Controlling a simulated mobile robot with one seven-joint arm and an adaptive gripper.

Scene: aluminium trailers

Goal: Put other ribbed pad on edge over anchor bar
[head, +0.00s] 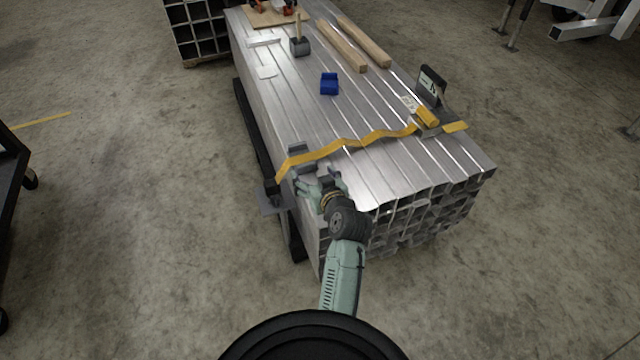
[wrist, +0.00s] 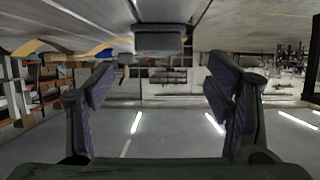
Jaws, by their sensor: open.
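My gripper (head: 312,178) is open and empty at the near left edge of the aluminium tube stack. A dark grey block (head: 299,150), which may be a ribbed pad, sits at that left edge just beyond the fingers. In the wrist view a grey block (wrist: 160,40) shows at top centre, ahead of the spread fingers (wrist: 160,85) and apart from them. I cannot make out ribs on it. A dark bar with a plate (head: 273,198) stands beside the stack's left side, left of my gripper. I cannot tell if this is the anchor bar.
A wavy yellow strap (head: 345,145) crosses the tube stack (head: 400,165). A yellow-handled tool (head: 427,117) and black labelled bracket (head: 432,85) are at its right edge. A blue block (head: 329,84), mallet (head: 299,46) and wooden bars (head: 342,45) lie farther back.

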